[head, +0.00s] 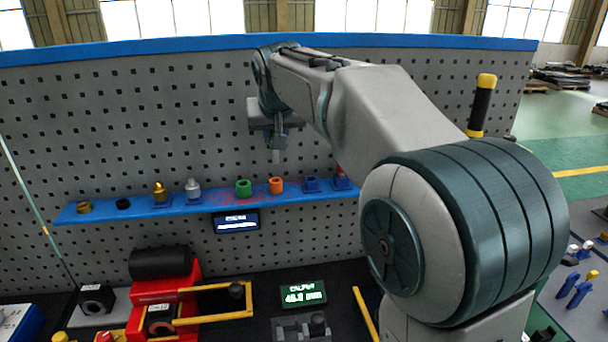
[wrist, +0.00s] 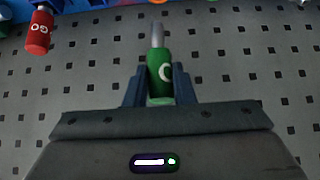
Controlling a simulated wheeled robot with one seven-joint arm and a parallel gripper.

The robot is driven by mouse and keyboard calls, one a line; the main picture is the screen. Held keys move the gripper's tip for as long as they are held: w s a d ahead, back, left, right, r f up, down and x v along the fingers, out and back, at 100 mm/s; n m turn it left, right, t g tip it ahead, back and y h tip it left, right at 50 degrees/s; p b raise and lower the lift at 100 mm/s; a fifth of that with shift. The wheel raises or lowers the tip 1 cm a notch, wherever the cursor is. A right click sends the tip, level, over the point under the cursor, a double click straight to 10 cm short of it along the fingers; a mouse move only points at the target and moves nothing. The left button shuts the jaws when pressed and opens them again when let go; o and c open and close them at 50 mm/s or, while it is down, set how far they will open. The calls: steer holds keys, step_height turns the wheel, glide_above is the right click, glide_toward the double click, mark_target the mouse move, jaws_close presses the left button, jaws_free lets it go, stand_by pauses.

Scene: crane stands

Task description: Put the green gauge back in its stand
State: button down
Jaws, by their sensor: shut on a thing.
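The green gauge (wrist: 160,78) has a green grip with a white mark and a thin grey pin. My gripper (wrist: 159,88) is shut around the grip, with the pin reaching out beyond the fingers. In the head view my gripper (head: 278,142) is above the blue shelf, over the orange ring, and the pin points down. The grip is mostly hidden there. A blue stand (head: 311,185) on the shelf, right of the orange ring, looks empty. The red gauge (head: 341,181) is at the far right stand; it also shows in the wrist view (wrist: 39,34).
The blue shelf (head: 222,201) also carries an orange ring (head: 276,185), a green ring (head: 243,188), a silver plug (head: 193,189) and a brass plug (head: 159,192). The pegboard (head: 150,120) stands close behind. A small display (head: 237,222) hangs below the shelf.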

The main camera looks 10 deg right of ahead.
step_height(320, 180, up, 2)
steer(key=p, duration=0.3)
glide_above(312, 181)
steer(key=shift+f+b, duration=2.4)
steer(key=shift+f, duration=0.5)
steer(key=shift+f, duration=0.1)
steer(key=shift+f+b, duration=1.45)
steer(key=shift+f, duration=0.2)
steer(key=c, duration=1.1)
jaws_free()
steer(key=shift+c, duration=0.2)
steer(key=shift+r, duration=0.1)
